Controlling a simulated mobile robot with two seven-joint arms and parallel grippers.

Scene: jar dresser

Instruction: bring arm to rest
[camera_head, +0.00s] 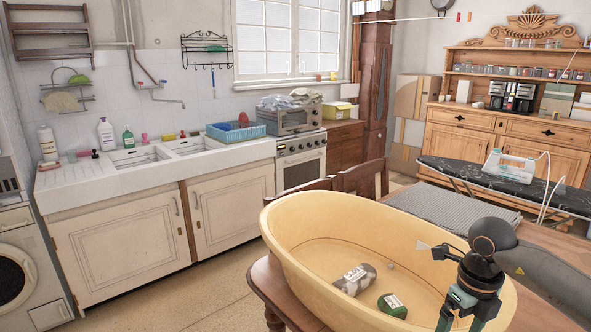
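My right arm comes in from the lower right, over the right side of a yellow tub (285,240). My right gripper (463,320) points down at the tub's near right part. Its two teal fingers stand apart with tub showing between them, and their tips are cut off by the bottom edge. I see nothing held between the visible finger parts. My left arm and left gripper are not in view.
The tub stands on a wooden table (268,280) and holds a grey-brown jar (355,280) and a green-labelled item (392,306). An ironing board (460,170) with an iron (509,165) stands behind. Chairs (362,180) back the table. Open floor (215,295) lies left.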

